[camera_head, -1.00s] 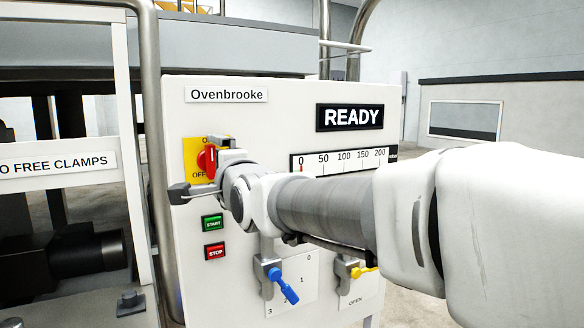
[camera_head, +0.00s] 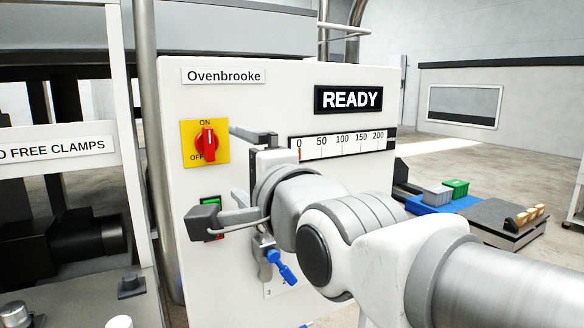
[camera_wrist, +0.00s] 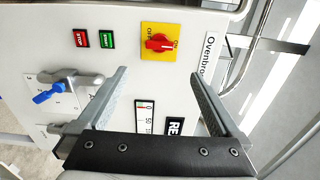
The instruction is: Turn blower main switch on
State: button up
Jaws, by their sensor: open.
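The blower main switch is a red rotary knob (camera_head: 207,143) on a yellow plate (camera_head: 188,130) at the panel's upper left. The knob stands upright, in line with the ON label above it; OFF is at lower left. In the wrist view the knob (camera_wrist: 160,44) also lies along the direction of ON. My gripper (camera_head: 234,163) is open and empty, to the right of and below the knob, apart from it. In the wrist view the open fingers (camera_wrist: 158,74) have nothing between them.
The white panel (camera_head: 290,85) shows a READY display (camera_head: 348,98) and a gauge (camera_head: 340,146). A green START button (camera_wrist: 106,40), a red STOP button (camera_wrist: 80,39) and a blue handle (camera_head: 288,273) are below the switch. A low table with bins (camera_head: 455,188) stands at right.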

jog(key=shift+v, duration=1.1)
jog(key=s+d+f+n+g+h, duration=0.3)
jog(key=d+f+n, duration=0.1)
jog(key=d+f, duration=0.35)
jog(key=s+d+f+n+g+h, duration=0.3)
jog(key=d+f, duration=0.3)
jog(key=f, duration=0.2)
jog(key=s+d+f+n+g+h, duration=0.3)
jog(key=s+d+f+n, duration=0.1)
jog(key=d+f, duration=0.35)
notch_tip(320, 180, up, 12)
jog(key=s+p, duration=0.1)
jog(key=p, duration=1.2)
jog(key=shift+s+d+f+n+g+h+p, duration=0.2)
jog(key=shift+d+n+g+h+p, duration=0.1)
jog(key=shift+n, duration=0.1)
